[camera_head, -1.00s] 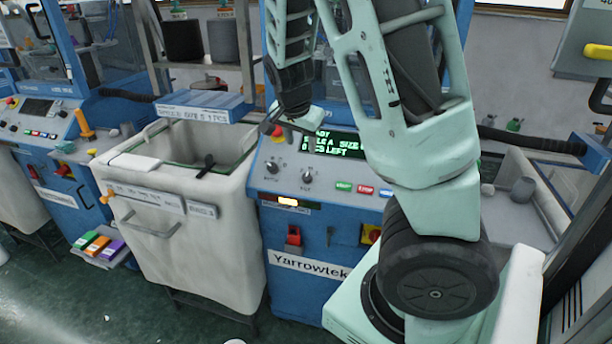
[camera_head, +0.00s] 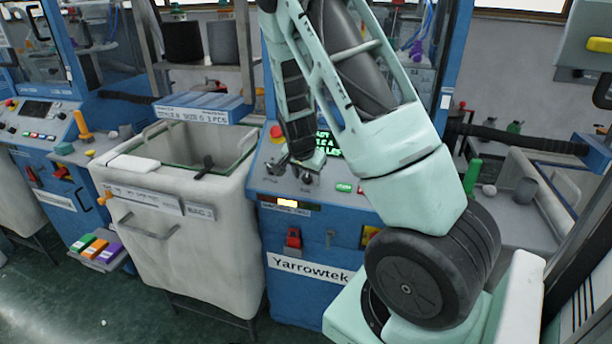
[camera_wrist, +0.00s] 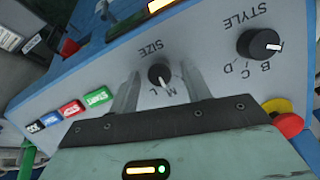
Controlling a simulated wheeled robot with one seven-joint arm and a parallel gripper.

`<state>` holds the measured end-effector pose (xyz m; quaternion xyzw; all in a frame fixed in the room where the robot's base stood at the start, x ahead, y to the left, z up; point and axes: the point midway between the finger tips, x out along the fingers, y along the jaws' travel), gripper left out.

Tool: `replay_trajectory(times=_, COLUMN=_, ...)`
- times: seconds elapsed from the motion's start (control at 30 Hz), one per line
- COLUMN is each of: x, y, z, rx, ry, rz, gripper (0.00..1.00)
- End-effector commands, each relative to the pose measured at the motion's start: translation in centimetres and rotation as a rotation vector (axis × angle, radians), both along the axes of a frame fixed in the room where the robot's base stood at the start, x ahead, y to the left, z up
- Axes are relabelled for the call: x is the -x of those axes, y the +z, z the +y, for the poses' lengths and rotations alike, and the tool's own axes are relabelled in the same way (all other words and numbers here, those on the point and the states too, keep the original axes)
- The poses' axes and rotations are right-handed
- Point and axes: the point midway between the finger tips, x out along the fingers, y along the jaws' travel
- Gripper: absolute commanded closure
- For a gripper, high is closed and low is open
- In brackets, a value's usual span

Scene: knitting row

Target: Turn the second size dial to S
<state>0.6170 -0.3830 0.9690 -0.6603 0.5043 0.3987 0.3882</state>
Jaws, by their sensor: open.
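The size dial (camera_wrist: 160,76) is a round black knob with a white pointer mark on the sloped grey panel in the wrist view, where the panel appears upside down. Its pointer is toward the picture's bottom, near the letters M and L; an S is not readable. My gripper (camera_wrist: 161,72) is open, with one finger on each side of the dial and gaps between. I cannot tell how far the fingertips are from the panel. In the head view my gripper (camera_head: 296,168) is over the middle machine's panel and largely covers its dials.
The style dial (camera_wrist: 259,43) and a red emergency knob (camera_wrist: 289,125) are to the right in the wrist view. Coloured buttons, including a green one (camera_wrist: 97,97), are to the left. A white bin (camera_head: 180,235) stands left of the machine.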

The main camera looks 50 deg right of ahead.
Motion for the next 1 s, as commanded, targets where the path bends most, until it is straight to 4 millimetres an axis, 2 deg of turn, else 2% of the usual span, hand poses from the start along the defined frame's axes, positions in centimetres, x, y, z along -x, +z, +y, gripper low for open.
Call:
replay_trajectory(times=0.27, x=-0.05, y=-0.13, z=0.0, rx=0.0, ry=0.001, rz=0.0, gripper=0.52)
replay_trajectory(times=0.4, x=-0.04, y=-0.12, z=-0.01, rx=0.0, ry=0.001, rz=0.0, gripper=0.91)
replay_trajectory(times=0.43, x=-0.04, y=-0.12, z=-0.01, rx=0.0, ry=0.001, rz=0.0, gripper=0.97)
replay_trajectory(times=0.77, x=-0.03, y=-0.04, z=0.0, rx=0.007, ry=0.026, rz=0.021, gripper=0.97)
replay_trajectory(times=1.0, x=-0.13, y=0.08, z=0.06, rx=0.038, ry=0.128, rz=0.095, gripper=0.97)
